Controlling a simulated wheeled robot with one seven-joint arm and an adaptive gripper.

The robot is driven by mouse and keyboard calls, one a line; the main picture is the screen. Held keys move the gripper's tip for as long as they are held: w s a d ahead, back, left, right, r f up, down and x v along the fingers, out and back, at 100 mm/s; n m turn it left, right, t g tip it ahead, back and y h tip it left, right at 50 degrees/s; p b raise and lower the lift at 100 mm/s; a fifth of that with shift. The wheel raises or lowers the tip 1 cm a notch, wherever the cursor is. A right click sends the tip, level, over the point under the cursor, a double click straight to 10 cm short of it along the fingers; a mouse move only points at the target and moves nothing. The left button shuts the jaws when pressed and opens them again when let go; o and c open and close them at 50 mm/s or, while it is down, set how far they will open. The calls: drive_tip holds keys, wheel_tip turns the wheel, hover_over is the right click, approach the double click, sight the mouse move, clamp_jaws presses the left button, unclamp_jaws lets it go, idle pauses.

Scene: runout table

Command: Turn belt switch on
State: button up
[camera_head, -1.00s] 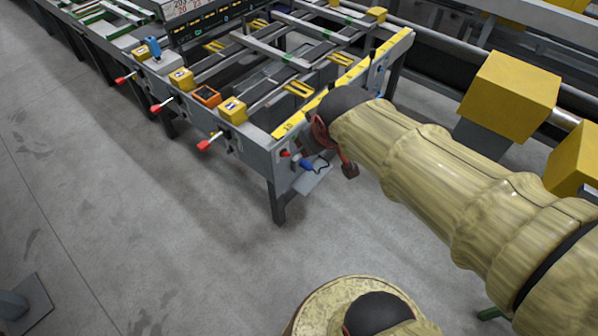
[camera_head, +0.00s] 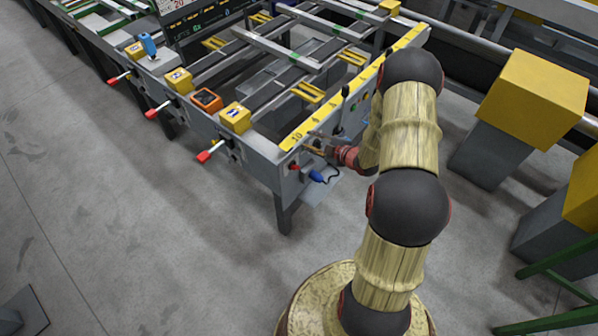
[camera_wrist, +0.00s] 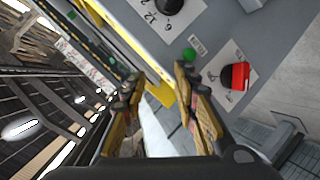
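A red switch knob (camera_wrist: 236,76) sits on a white marked plate on the grey end panel, right of my gripper in the wrist view. I cannot read whether it is on or off. A red part (camera_head: 293,167) shows on the table's end in the head view, left of a blue plug (camera_head: 318,177). My gripper (camera_wrist: 160,88) is open and empty, its two fingers apart near the panel. In the head view it is small beside the table's end, partly hidden by my arm.
A green button (camera_wrist: 189,54) and a black dial (camera_wrist: 168,5) with numbers are on the same panel. A yellow scale strip (camera_head: 340,95) runs along the table's edge. Red-handled levers (camera_head: 210,152) stick out along the left side. Yellow-topped grey posts (camera_head: 495,120) stand at right.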

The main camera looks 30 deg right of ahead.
sight(297, 169)
drive_tip(key=s+a+f+t+y+b, duration=0.1)
drive_tip(key=s+a+f+t+y, duration=0.3)
drive_tip(key=s+f, duration=0.65)
drive_tip(key=b+x, duration=0.1)
drive_tip(key=x, duration=0.7)
drive_tip(key=shift+s+a+r+h, duration=0.2)
drive_tip(key=shift+a+r+h, duration=0.1)
drive_tip(key=shift+a+r, duration=0.1)
drive_tip(key=shift+d, duration=0.1)
drive_tip(key=shift+c, duration=1)
clamp_jaws()
